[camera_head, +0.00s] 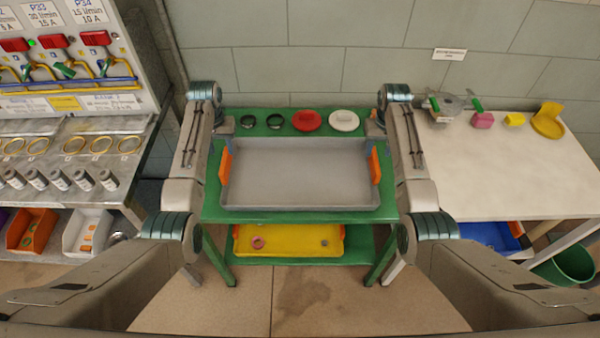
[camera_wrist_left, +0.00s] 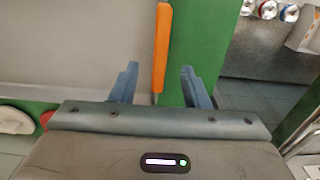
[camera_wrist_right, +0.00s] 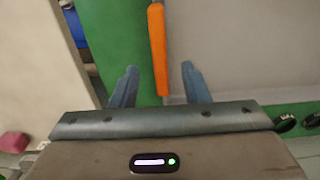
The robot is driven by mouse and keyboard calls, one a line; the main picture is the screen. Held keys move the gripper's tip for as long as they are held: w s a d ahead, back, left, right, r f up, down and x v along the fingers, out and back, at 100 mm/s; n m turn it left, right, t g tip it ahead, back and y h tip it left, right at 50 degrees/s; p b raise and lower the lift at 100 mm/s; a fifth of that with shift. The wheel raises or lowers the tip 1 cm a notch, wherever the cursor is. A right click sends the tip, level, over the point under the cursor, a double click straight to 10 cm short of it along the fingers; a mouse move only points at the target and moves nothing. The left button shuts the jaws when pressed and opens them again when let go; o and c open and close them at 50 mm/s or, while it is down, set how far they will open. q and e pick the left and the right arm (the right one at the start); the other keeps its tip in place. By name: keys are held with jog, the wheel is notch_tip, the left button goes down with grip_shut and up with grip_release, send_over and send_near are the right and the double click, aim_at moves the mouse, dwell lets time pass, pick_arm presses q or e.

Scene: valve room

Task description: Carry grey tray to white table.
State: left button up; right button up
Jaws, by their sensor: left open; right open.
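The grey tray (camera_head: 295,172) lies flat on a green table. It has an orange left handle (camera_head: 226,166) and an orange right handle (camera_head: 375,165). In the left wrist view, my left gripper (camera_wrist_left: 157,80) is open, its fingers on either side of the left handle (camera_wrist_left: 161,45). In the right wrist view, my right gripper (camera_wrist_right: 158,80) is open, its fingers on either side of the right handle (camera_wrist_right: 158,50). Contact cannot be told. The white table (camera_head: 500,160) stands to the right of the green table.
Red (camera_head: 306,120) and white (camera_head: 343,120) discs and two dark rings lie behind the tray. The white table's back holds a metal valve part (camera_head: 447,104), pink and yellow blocks and a yellow bracket (camera_head: 548,120); its front is clear. A green bin (camera_head: 568,265) stands below right.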

aim_at(224, 160)
pick_arm(q)
notch_tip(224, 160, down, 7)
jog(key=shift+s+r, duration=0.1)
pick_arm(e)
notch_tip(224, 160, down, 7)
jog(key=shift+s+r, duration=0.1)
pick_arm(q)
jog(key=shift+f, duration=0.65)
pick_arm(e)
jog(key=shift+f, duration=0.6)
pick_arm(q)
jog(key=shift+r, duration=0.1)
jog(key=shift+c, duration=0.6)
pick_arm(e)
jog(key=shift+c, duration=0.6)
pick_arm(q)
grip_shut()
pick_arm(e)
grip_shut()
jog(key=shift+r, duration=0.1)
